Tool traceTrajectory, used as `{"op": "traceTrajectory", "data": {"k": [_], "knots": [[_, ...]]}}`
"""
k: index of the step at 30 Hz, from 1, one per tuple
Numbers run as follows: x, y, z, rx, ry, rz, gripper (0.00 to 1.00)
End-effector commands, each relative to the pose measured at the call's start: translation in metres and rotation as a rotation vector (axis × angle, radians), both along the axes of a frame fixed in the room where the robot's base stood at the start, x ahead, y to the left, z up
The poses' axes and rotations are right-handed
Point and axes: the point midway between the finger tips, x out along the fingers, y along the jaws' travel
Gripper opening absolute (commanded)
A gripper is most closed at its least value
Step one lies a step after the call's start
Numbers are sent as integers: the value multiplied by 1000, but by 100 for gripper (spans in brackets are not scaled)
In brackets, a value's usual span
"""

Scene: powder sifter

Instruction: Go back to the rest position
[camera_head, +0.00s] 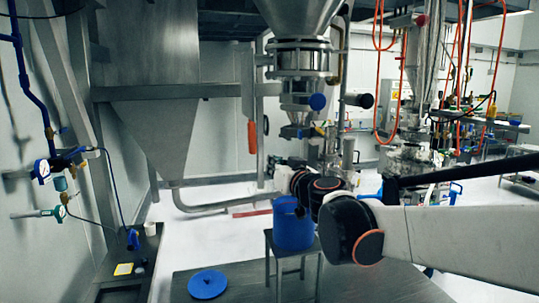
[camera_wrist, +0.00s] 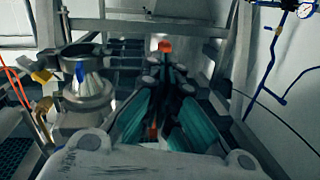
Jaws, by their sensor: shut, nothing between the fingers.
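My gripper (camera_wrist: 165,66) shows in the wrist view with its teal-lined fingers closed together at the tips and nothing between them. In the head view my arm reaches in from the right; its end lies near the blue container, and the fingers cannot be made out there. The blue container (camera_head: 293,232) stands on a small metal stand (camera_head: 284,252), partly covered at its top by my arm. A round blue lid (camera_head: 208,284) lies flat on the grey table (camera_head: 400,287), apart from the gripper.
A large steel hopper (camera_head: 300,15) with a valve section (camera_head: 301,62) hangs above and behind my arm. A metal frame (camera_wrist: 130,27) crosses the wrist view. Gauges (camera_head: 42,171) and blue pipes line the left wall. A side bench (camera_head: 140,262) stands at left. The table around the lid is clear.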

Motion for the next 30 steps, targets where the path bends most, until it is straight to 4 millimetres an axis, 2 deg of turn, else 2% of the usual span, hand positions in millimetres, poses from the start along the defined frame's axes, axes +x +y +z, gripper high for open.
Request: {"op": "traceTrajectory", "data": {"k": [3,10,14,17,20,26,30], "knots": [[-9,-4,-7,0,0,0,0],[-17,-7,-13,-1,3,5,0],[-39,-11,-33,-20,29,33,0],[-72,-17,-65,-51,83,71,0],[-111,-28,-110,-89,169,99,0],[-191,-63,-213,-175,392,82,0],[-243,-98,-286,-229,557,11,0]]}}
